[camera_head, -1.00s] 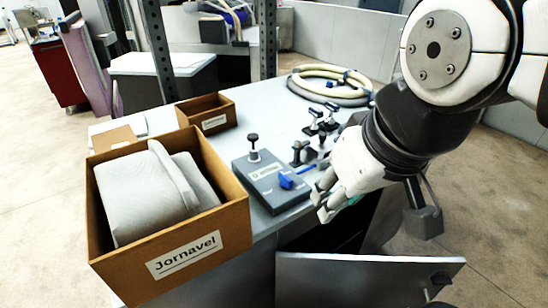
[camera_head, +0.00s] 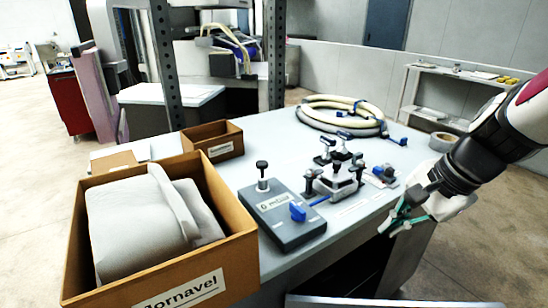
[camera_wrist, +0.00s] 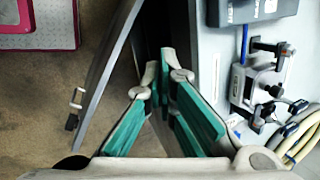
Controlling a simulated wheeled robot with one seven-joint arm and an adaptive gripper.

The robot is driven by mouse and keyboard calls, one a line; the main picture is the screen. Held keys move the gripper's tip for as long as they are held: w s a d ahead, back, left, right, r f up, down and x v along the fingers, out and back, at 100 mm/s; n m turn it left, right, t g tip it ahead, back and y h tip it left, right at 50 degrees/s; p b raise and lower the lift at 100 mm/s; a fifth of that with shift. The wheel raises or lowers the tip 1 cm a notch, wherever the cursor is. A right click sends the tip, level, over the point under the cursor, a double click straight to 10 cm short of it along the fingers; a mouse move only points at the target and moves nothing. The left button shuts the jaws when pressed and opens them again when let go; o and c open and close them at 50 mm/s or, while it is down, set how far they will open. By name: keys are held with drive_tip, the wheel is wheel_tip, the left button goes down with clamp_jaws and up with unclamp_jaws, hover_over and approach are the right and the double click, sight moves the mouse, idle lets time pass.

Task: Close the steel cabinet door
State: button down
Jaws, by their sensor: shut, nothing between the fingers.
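The steel cabinet door (camera_head: 395,303) stands open; only its top edge shows at the bottom of the head view. In the wrist view the door (camera_wrist: 104,72) is a grey panel slanting across the left, with a small handle (camera_wrist: 76,98) on its outer face. The dark cabinet opening (camera_wrist: 150,32) lies between door and cabinet body. My gripper (camera_head: 388,228) is shut and empty, beside the right front edge of the cabinet top. In the wrist view its green-padded fingers (camera_wrist: 160,72) lie between the door and the cabinet body, with no clear contact with the door.
The cabinet top (camera_head: 225,170) carries an open cardboard box (camera_head: 240,235), a grey control box (camera_head: 285,222), a clamp fixture (camera_head: 335,180) and coiled hoses (camera_head: 340,115). A pink-edged mat (camera_wrist: 45,28) lies on the floor beyond the door. Floor at the right is clear.

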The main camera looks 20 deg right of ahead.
drive_tip(key=s+d+f+m+h+b, duration=0.1)
drive_tip(key=s+d+f+m+b, duration=0.1)
drive_tip(key=s+d+f+m, duration=0.3)
drive_tip(key=s+d+f+m+b, duration=0.2)
drive_tip(key=s+d+f+m, duration=0.2)
drive_tip(key=d+f+m, duration=0.4)
drive_tip(key=s+d+f+m+h+b, duration=0.1)
drive_tip(key=s+d+f+m+b, duration=0.1)
drive_tip(key=s+d+f+m, duration=0.3)
drive_tip(key=shift+s+d+f+m+h, duration=0.1)
drive_tip(key=shift+d+f+m, duration=0.2)
drive_tip(key=shift+d, duration=0.45)
drive_tip(key=shift+s+d+f+m+h, duration=0.1)
drive_tip(key=shift+d+f+m, duration=0.15)
drive_tip(key=shift+d+f, duration=0.4)
drive_tip(key=shift+s+d+f+m+h, duration=0.15)
drive_tip(key=shift+d+m, duration=0.1)
drive_tip(key=shift+d, duration=0.65)
drive_tip(key=s+d+f+m+g+b, duration=0.1)
drive_tip(key=s+d+f+m, duration=0.25)
drive_tip(key=s, duration=0.45)
drive_tip(key=w+d+f+m+b, duration=0.1)
drive_tip(key=w+f+b, duration=0.2)
drive_tip(key=f, duration=0.7)
drive_tip(key=shift+w+d+f+h, duration=0.35)
drive_tip(key=shift+w, duration=0.9)
